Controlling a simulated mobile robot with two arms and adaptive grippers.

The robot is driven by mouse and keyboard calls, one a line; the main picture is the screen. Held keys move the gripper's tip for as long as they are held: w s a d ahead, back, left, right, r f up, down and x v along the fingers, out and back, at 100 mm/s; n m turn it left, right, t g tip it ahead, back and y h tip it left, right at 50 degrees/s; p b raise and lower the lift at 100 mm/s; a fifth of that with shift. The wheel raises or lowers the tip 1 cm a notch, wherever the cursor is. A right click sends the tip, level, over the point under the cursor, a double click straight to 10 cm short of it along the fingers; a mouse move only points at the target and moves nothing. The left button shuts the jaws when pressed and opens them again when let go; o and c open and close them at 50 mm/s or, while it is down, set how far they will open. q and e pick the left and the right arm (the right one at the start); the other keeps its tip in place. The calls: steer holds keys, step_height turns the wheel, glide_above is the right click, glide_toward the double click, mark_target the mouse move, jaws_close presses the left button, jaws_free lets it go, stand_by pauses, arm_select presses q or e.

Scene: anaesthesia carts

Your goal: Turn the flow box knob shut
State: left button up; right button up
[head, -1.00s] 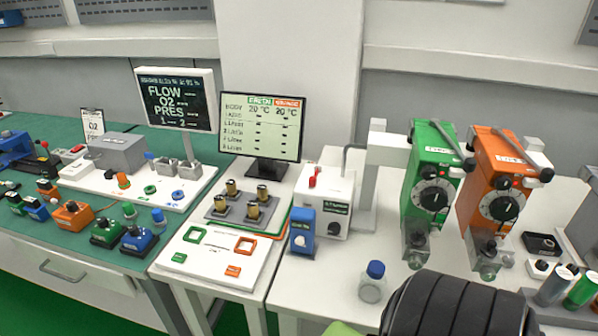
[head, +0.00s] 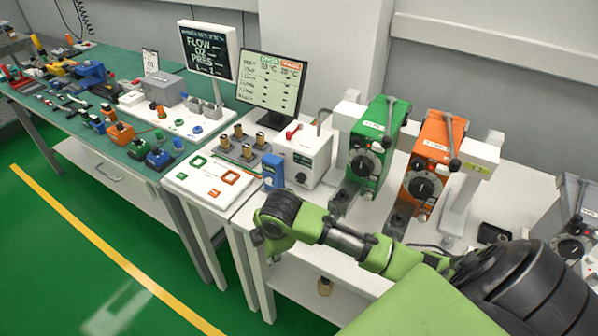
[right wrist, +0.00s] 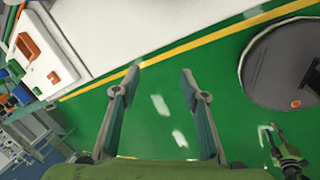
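A white box (head: 305,152) with a red lever on top and a dark knob (head: 301,177) low on its front stands on the white table. A small blue box (head: 273,168) with a pale knob stands just left of it. Their labels are too small to read, so I cannot tell which is the flow box. My right arm crosses in front of the table; its fingers are hidden in the head view. In the right wrist view my right gripper (right wrist: 162,82) is open and empty above the green floor. What looks like my left gripper (right wrist: 266,140) shows there with fingers apart.
A green vaporizer (head: 372,150) and an orange vaporizer (head: 428,170) stand right of the white box. A monitor (head: 270,88) is behind it. A white board (head: 190,188) with green and orange frames lies to its left. The green floor in front is clear.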

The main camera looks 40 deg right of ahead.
steer(key=w+d+r+n+h, duration=0.2)
steer(key=w+d+r+n, duration=0.2)
steer(key=w+d+r, duration=0.3)
steer(key=n+h, duration=0.1)
steer(key=n, duration=0.1)
glide_toward(300, 179)
arm_select(q)
step_height(300, 179, up, 3)
steer(key=p, duration=0.2)
steer(key=shift+s+p, duration=0.1)
steer(key=shift+p, duration=0.2)
arm_select(e)
steer(key=x, duration=0.9)
steer(key=c, duration=1.1)
